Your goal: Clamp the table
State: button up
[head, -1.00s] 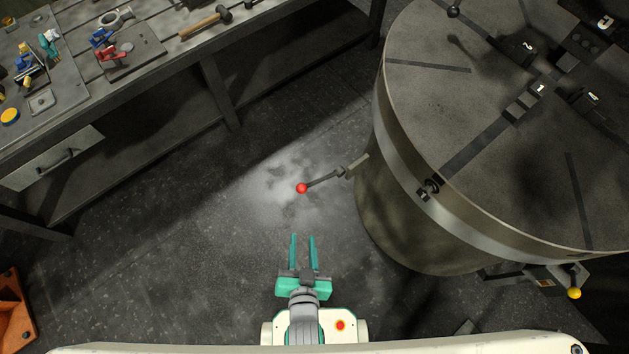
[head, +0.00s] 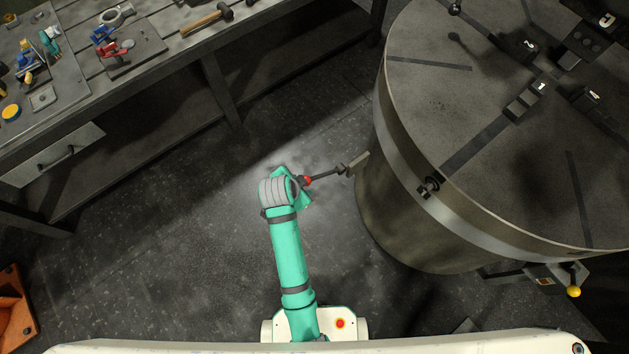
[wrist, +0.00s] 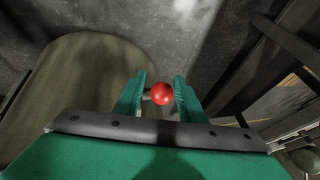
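The round table (head: 440,90) stands at the right, with a dark lever (head: 325,176) reaching left from its side and ending in a red knob (head: 307,181). A yellow-knobbed handle (head: 574,292) sits lower on the table's right side. My gripper (wrist: 160,82) is open in the wrist view. The red knob (wrist: 161,94) shows between its two teal fingers, with a gap on either side. How deep the knob sits between the fingers is hard to tell.
A workbench (head: 160,75) with a hammer (head: 207,20) and small clamps runs along the upper left. An orange bin (head: 14,310) is at the lower left. The floor between bench and table is clear. Numbered blocks (head: 527,100) sit on the table top.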

aim_at(324, 174)
jog(key=shift+w+d+r+m+g+h, duration=0.2)
jog(key=shift+w+d+r+m, duration=0.15)
jog(key=shift+d, duration=0.15)
jog(key=shift+w+d+r+m+g+h, duration=0.25)
jog(key=shift+w+d+m, duration=0.1)
jog(key=shift+d, duration=0.15)
jog(key=shift+d+f, duration=0.1)
jog(key=x, duration=1)
jog(key=shift+f, duration=0.2)
jog(key=shift+w, duration=0.1)
